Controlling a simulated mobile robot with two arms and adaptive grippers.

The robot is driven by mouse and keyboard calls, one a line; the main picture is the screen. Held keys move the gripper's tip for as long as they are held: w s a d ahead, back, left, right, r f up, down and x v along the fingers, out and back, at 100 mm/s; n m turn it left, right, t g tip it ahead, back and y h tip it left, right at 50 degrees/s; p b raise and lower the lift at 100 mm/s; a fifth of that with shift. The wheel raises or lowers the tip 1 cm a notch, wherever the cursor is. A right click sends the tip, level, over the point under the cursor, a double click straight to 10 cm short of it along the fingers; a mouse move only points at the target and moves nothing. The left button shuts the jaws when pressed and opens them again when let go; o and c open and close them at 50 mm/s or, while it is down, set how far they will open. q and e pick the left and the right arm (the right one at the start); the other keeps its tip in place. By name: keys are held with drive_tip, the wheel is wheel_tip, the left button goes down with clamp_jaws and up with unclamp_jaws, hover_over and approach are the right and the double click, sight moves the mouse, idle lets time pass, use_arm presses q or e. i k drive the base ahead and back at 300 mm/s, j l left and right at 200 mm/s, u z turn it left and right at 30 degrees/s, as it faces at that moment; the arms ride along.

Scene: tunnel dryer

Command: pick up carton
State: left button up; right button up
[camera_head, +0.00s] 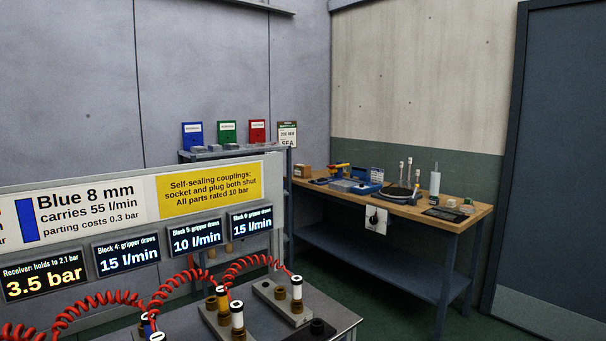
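A small brown box (302,171) that looks like a carton stands at the left end of the wooden workbench (400,208), in the back right of the head view. It is small and far off, so its details are hard to tell. A pale upright packet or card (287,134) with dark print stands at the right end of a shelf left of the bench; I cannot tell if it is a carton. Neither of my grippers is in view.
A nearer table (325,294) holds blocks with brass couplings and red coiled hoses (255,262), below a sign panel (120,209). The bench also bears a blue device (362,178), a grey cylinder (435,182) and small blocks. A dark door (555,150) is at right.

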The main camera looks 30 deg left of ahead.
sight(301, 170)
drive_tip(key=i+l+z, duration=0.2)
drive_tip(key=i, duration=0.35)
drive_tip(key=i+l, duration=0.1)
drive_tip(key=i, duration=0.4)
drive_tip(key=i+l, duration=0.15)
drive_tip(key=i, duration=0.35)
drive_tip(key=i+l, duration=0.1)
drive_tip(key=i, duration=0.45)
drive_tip(key=i+l, duration=0.1)
drive_tip(key=i, duration=0.4)
drive_tip(key=i+j+u, duration=0.2)
drive_tip(key=u, duration=0.2)
drive_tip(key=i+j+u, duration=0.1)
drive_tip(key=i+u, duration=0.6)
drive_tip(key=u, duration=0.15)
drive_tip(key=i+u, duration=0.4)
drive_tip(key=i+l+u, duration=0.2)
drive_tip(key=u, duration=0.2)
